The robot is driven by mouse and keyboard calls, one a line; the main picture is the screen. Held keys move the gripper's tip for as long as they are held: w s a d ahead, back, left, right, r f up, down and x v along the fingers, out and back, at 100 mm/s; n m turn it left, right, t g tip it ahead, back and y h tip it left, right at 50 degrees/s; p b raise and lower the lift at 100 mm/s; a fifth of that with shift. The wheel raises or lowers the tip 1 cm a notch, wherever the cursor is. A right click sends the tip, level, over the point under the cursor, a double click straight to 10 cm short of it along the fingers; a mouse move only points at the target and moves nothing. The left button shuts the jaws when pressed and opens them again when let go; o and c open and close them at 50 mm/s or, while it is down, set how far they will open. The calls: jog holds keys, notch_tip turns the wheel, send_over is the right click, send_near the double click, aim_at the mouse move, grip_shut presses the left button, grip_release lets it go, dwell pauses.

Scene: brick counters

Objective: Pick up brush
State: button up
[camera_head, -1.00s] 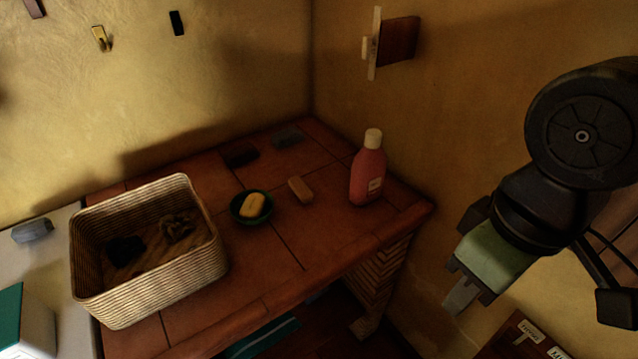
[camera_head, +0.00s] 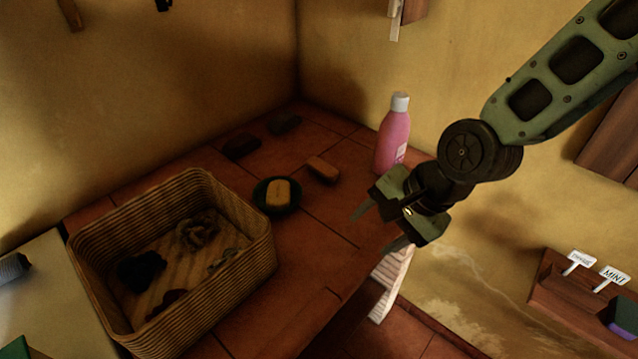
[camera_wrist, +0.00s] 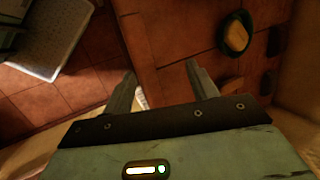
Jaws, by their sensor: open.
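No item is plainly a brush. A small tan-brown block (camera_head: 323,168) lies on the tiled counter (camera_head: 315,245), right of a dark green dish holding yellow soap (camera_head: 278,192). Two dark blocks, one brown-black (camera_head: 241,146) and one grey (camera_head: 284,124), lie farther back; whether any of these is the brush I cannot tell. My gripper (camera_head: 378,228) is open and empty above the counter's right front edge, apart from all of them. In the wrist view its fingers (camera_wrist: 160,70) are spread, with the soap (camera_wrist: 236,36) and dish to their upper right.
A wicker basket (camera_head: 262,258) with dark items inside stands on the left. A pink bottle (camera_head: 392,142) stands upright behind my gripper, near the right wall. A wooden shelf with label signs (camera_head: 581,260) is at lower right. The counter's front middle is clear.

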aim_at(324, 167)
jog(key=w+f+m+y+b, duration=0.1)
jog(key=w+m, duration=0.1)
jog(key=w+a+f+m+t+y+b, duration=0.1)
jog(key=w+f+m, duration=0.1)
jog(key=m, duration=0.1)
jog(key=w+f+m+t, duration=0.1)
jog(key=w+m, duration=0.1)
jog(key=m, duration=0.1)
jog(key=shift+w+a+f+y+b, duration=0.2)
jog(key=shift+w+a+y+b, duration=0.05)
jog(key=shift+w+y+b, duration=0.15)
jog(key=w+m+t+b, duration=0.1)
jog(key=w+m, duration=0.2)
jog(key=w+d+m+t+y, duration=0.1)
jog(key=w+m+t, duration=0.1)
jog(key=w+m, duration=0.1)
jog(key=w+d+r+m+t+y+b, duration=0.1)
jog(key=w+m+t, duration=0.1)
jog(key=m, duration=0.3)
jog(key=shift+w+d+r+b, duration=0.15)
jog(key=shift+w+b, duration=0.2)
jog(key=shift+w, duration=0.55)
jog(key=p+x, duration=0.1)
jog(key=x, duration=1)
jog(key=shift+w, duration=0.2)
jog(key=shift+p+x, duration=0.5)
jog(key=shift+x, duration=2.4)
jog(key=c, duration=1.1)
